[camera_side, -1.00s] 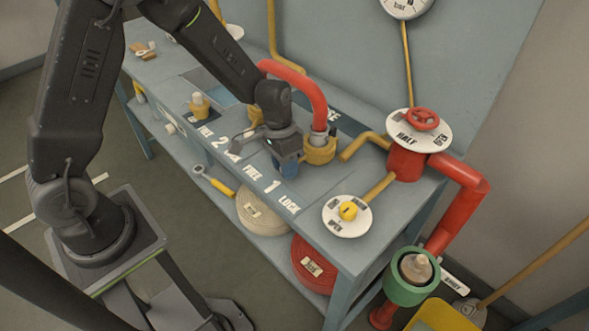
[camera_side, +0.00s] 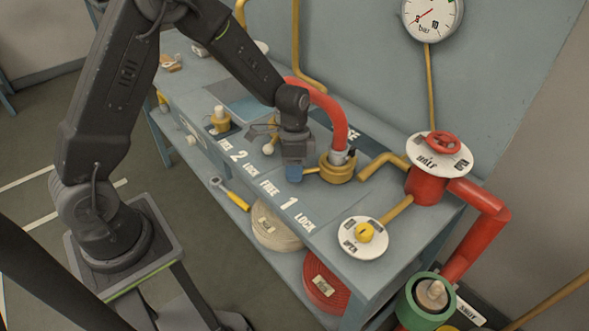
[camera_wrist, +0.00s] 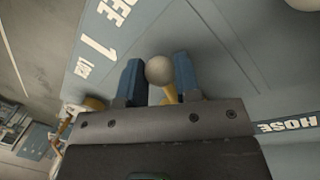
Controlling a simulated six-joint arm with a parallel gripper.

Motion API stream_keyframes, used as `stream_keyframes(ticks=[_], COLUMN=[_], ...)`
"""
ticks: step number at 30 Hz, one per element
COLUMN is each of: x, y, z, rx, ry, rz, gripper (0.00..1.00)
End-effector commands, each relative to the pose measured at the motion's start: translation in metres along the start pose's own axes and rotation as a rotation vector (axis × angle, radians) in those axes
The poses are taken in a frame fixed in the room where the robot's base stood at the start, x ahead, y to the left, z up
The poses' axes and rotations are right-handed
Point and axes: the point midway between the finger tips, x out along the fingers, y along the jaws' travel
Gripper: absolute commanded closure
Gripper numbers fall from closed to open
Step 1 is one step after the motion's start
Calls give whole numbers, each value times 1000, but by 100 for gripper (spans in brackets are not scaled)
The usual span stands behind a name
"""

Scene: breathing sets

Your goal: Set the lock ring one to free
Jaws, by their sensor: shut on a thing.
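Lock ring one (camera_side: 337,172) is the yellow ring around the end of the red hose, behind the white FREE 1 LOCK lettering on the bench. Its lever points left, towards the FREE side of the lettering. My gripper (camera_side: 294,173) is at the lever's outer end, low over the bench. In the wrist view, its blue fingers stand either side of a pale ball knob (camera_wrist: 159,70) on a yellow stem, and it is shut on this knob. The fingers hide the knob in the side view.
The red hose (camera_side: 325,103) arches close behind my gripper. A second yellow ring (camera_side: 221,124) and a pale knob (camera_side: 268,149) are to the left. A white dial plate (camera_side: 352,249) with a yellow knob and a red handwheel (camera_side: 443,142) are to the right.

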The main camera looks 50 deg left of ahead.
Motion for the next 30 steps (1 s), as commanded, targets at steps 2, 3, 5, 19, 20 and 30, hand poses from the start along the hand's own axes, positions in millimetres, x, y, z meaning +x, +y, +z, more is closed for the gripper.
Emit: stream_keyframes(ticks=[2, 3, 5, 19, 20, 30], x=[-1, -1, -1, 0, 0, -26], y=[-1, -1, 0, 0, 0, 0], z=[-1, -1, -1, 0, 0, -1], rx=[1, 0, 0, -2, -2, -2], ry=[2, 2, 3, 2, 1, 5], rz=[-2, -2, -2, -1, -1, -4], gripper=[100, 100, 100, 44, 44, 44])
